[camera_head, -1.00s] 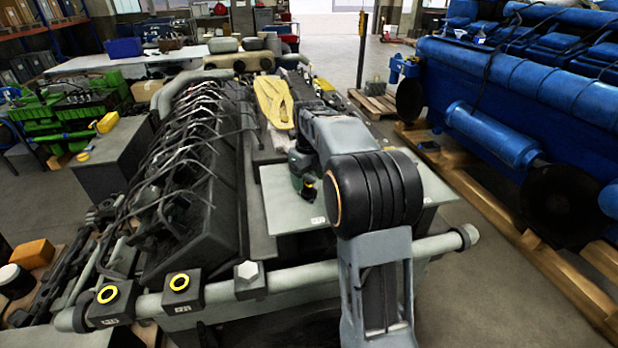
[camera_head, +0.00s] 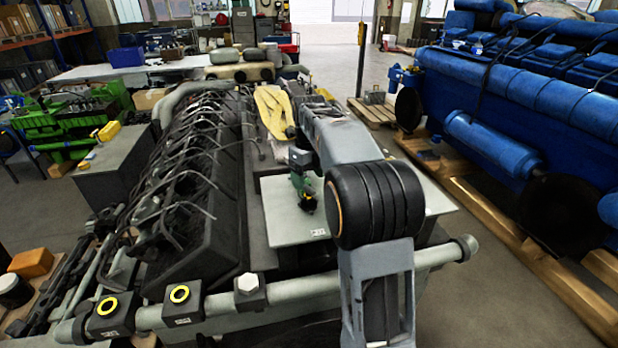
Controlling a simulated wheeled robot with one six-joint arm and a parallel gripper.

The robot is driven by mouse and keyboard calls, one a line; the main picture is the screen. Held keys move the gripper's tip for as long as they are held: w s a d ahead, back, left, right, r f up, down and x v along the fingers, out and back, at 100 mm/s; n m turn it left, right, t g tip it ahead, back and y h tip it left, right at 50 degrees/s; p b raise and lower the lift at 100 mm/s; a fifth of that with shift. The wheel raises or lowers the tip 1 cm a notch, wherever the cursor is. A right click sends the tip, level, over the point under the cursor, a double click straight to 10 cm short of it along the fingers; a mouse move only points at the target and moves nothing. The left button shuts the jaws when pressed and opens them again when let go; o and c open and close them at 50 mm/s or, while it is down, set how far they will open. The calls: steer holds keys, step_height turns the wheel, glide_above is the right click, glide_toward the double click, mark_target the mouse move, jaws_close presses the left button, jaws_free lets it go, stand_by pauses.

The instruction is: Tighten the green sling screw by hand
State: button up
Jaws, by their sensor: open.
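A yellow sling (camera_head: 270,110) lies along the top of the dark engine beyond my arm. No green sling screw can be made out for certain. A small green object with a black and yellow end (camera_head: 303,188) shows over the pale plate (camera_head: 285,228), just left of my arm; whether it is the screw or a tool, I cannot tell. My arm rises at the right of centre and reaches away over the plate. My gripper's fingers cannot be made out; the far end of the arm is small and partly hidden behind its own links.
The engine's black pipe-covered side (camera_head: 190,185) fills the left middle. A grey tube rail (camera_head: 310,290) with hexagonal and yellow-ringed caps crosses the front. A large blue engine (camera_head: 540,105) on wooden beams stands at right. Clear floor lies between it and the plate.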

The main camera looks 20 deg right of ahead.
mark_target(309, 188)
steer(key=n, duration=0.3)
steer(key=shift+n, duration=0.4)
steer(key=n, duration=1)
steer(key=n+b, duration=0.1)
steer(key=n, duration=0.2)
steer(key=shift+f, duration=0.2)
steer(key=n+b, duration=0.2)
steer(key=n, duration=0.3)
steer(key=n+b, duration=0.1)
steer(key=n, duration=0.2)
steer(key=shift+n, duration=0.3)
steer(key=shift+r+n, duration=0.3)
steer(key=shift+n, duration=0.6)
steer(key=shift+n+p, duration=0.6)
steer(key=shift+n, duration=0.2)
steer(key=n+p, duration=0.2)
steer(key=n, duration=0.4)
steer(key=shift+n, duration=0.3)
step_height(309, 188, down, 5)
steer(key=b, duration=0.3)
steer(key=shift+f+b, duration=0.15)
steer(key=shift+b, duration=0.2)
steer(key=shift+c, duration=0.4)
